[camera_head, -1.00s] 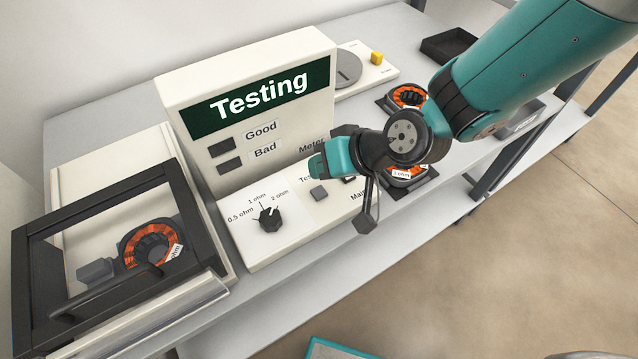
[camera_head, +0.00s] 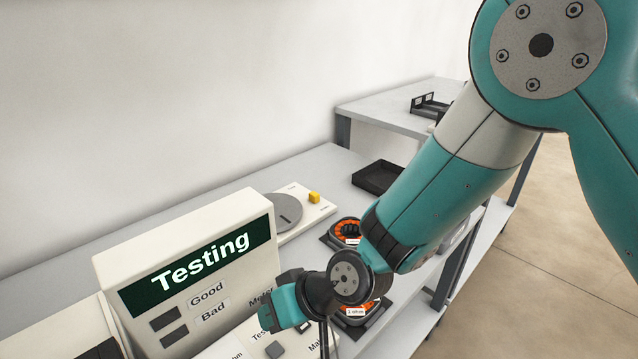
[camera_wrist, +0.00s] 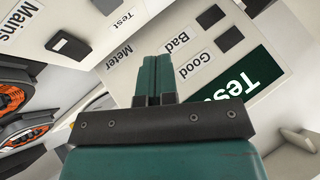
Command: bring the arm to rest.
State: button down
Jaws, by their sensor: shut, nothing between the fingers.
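My gripper shows in the wrist view (camera_wrist: 156,78), its two teal fingers together with nothing between them. It is in front of the testing station (camera_head: 185,270), a cream box with a dark green "Testing" sign and "Good" and "Bad" labels. In the head view my teal arm reaches down from the upper right, and its wrist covers part of the station's front panel. The fingertips are hard to make out there. The wrist view shows the station's face close by, with the "Meter" label and a dark switch (camera_wrist: 68,45) by "Mains".
Two orange-wound coils, one behind (camera_head: 346,231) and one in front (camera_head: 357,311), sit on dark holders beside my wrist. A disc unit with a yellow block (camera_head: 314,197) and a black tray (camera_head: 379,177) stand farther back. Another table (camera_head: 390,108) is at the rear.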

jog(key=d+r+h+p, duration=0.1)
jog(key=d+r, duration=0.5)
jog(key=r, duration=0.3)
jog(key=s+d+r+h, duration=0.1)
jog(key=s+d+r, duration=0.2)
jog(key=d, duration=0.3)
jog(key=s+d+r+h+p, duration=0.1)
jog(key=s+d+r, duration=0.3)
jog(key=d, duration=0.3)
jog(key=s+d+r+m+h+p, duration=0.1)
jog(key=s+d+r+h, duration=0.1)
jog(key=d+r, duration=0.4)
jog(key=shift+s+d+g, duration=0.35)
jog(key=shift+s+g, duration=0.05)
jog(key=shift+s, duration=0.35)
dwell(3.9)
